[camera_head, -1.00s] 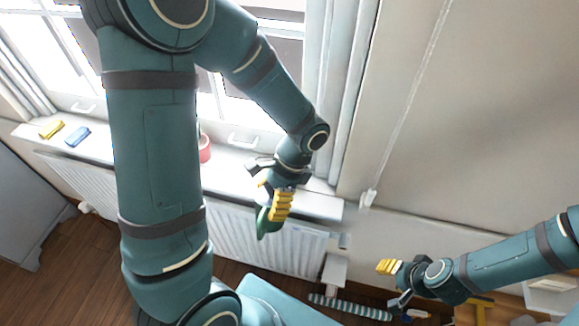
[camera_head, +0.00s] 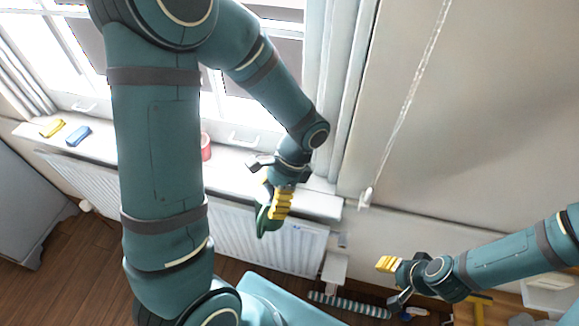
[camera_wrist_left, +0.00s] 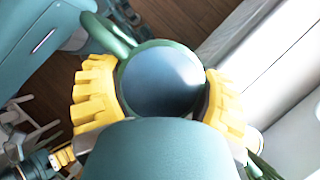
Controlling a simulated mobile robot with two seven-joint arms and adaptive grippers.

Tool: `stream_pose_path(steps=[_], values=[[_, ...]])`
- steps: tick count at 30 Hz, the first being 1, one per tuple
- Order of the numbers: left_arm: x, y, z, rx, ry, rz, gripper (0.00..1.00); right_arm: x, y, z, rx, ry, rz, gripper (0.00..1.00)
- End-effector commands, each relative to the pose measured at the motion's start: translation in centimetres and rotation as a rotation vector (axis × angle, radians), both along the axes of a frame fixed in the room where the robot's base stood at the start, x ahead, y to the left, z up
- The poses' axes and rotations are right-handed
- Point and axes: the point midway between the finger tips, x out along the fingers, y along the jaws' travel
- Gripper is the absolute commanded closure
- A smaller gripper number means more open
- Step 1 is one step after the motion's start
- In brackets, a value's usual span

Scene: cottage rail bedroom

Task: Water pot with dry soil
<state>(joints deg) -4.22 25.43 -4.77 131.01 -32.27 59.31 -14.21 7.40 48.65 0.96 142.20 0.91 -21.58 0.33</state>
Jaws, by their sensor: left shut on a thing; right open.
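My left gripper (camera_head: 278,204) is shut on a dark green watering can (camera_head: 264,222), in front of the window sill's right end. In the left wrist view the can (camera_wrist_left: 121,38) sits between the yellow fingers, its round top facing the camera and a curved green part sticking out at upper left. A red pot (camera_head: 206,147) stands on the sill, partly hidden behind my left arm; its soil cannot be seen. Green leaves (camera_wrist_left: 262,168) show at the lower right of the wrist view beside a pale round thing. My right gripper (camera_head: 392,282) is open and empty at lower right.
The white window sill (camera_head: 230,172) runs above a radiator (camera_head: 300,248). A yellow item (camera_head: 52,128) and a blue item (camera_head: 78,136) lie at its left end. A blind cord (camera_head: 366,197) hangs by the wall. A striped roll (camera_head: 350,305) lies low near my right gripper.

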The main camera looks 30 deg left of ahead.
Motion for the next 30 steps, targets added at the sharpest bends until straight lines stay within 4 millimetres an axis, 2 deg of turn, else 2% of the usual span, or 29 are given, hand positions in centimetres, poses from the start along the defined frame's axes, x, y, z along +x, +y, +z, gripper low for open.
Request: stream_pose_path(steps=[30], values=[[0.1,0.0,1.1,-0.015,0.066,0.0,0.73,0.0,0.0,1.8,0.0,0.0,0.0,0.53]])
